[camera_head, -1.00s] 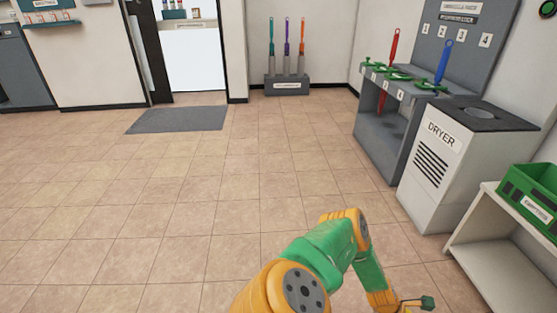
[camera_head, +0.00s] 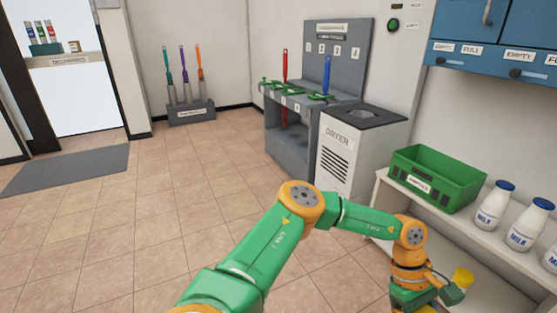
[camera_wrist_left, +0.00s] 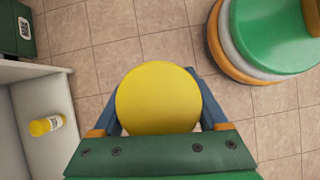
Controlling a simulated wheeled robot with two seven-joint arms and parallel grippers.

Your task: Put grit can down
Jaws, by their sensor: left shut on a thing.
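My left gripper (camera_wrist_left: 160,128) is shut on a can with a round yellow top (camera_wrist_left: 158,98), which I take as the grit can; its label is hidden. In the left wrist view the can hangs over the tiled floor, to the right of a white shelf unit (camera_wrist_left: 28,73). My right gripper is not in view.
A green crate (camera_head: 438,180) and several milk bottles (camera_head: 494,206) with blue caps fill much of the upper shelf. The dryer (camera_head: 350,150) stands left of the shelf unit. Blue cabinets (camera_head: 490,60) hang above. The tiled floor (camera_head: 170,210) at left is open.

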